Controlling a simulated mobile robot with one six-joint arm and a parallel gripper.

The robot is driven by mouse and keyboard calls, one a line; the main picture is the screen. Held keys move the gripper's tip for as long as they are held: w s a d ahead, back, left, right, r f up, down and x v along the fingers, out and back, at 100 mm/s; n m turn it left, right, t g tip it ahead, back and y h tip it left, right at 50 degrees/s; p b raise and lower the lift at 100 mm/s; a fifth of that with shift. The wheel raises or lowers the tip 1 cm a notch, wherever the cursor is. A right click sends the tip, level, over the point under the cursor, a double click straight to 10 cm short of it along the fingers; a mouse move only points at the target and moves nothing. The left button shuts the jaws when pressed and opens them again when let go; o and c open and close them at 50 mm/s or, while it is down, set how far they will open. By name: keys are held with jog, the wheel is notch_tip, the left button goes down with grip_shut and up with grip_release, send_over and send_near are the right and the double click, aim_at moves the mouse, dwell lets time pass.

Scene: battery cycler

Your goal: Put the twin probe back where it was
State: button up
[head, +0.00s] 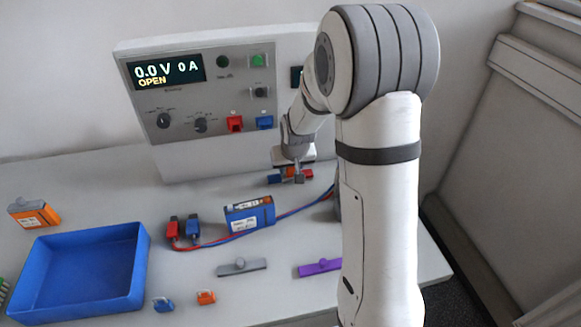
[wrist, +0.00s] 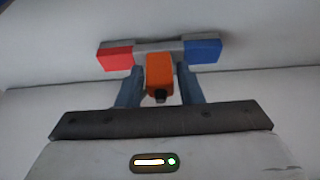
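The twin probe (head: 274,179) is a short bar with one red end and one blue end. In the wrist view, the probe's grey bar (wrist: 160,46) lies crosswise beyond my fingertips, with red at left and blue at right. My gripper (wrist: 160,80) is shut on its orange middle part, one finger on each side. In the head view, my gripper (head: 297,172) holds the probe low in front of the cycler (head: 210,150). Whether the probe touches the table cannot be told. The cycler's screen (head: 168,72) reads 0.0 V, 0 A, OPEN.
A blue battery pack (head: 250,215) stands near red and blue clips (head: 182,230) on leads. A grey bar (head: 242,267) and a purple bar (head: 320,267) lie in front. A blue tray (head: 142,270), an orange pack (head: 35,214) and small blue and orange pieces (head: 206,297) are at left.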

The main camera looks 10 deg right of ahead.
jog(key=shift+o, duration=1.2)
jog(key=shift+r, duration=0.15)
jog(key=shift+r, duration=0.2)
jog(key=v, duration=1.2)
jog(key=s+r+g, duration=0.1)
jog(key=s+r, duration=0.1)
jog(key=s, duration=2.1)
jog(key=shift+s+d+g, duration=0.15)
jog(key=shift+s+g, duration=0.05)
jog(key=shift+g, duration=0.1)
jog(key=shift+r, duration=0.1)
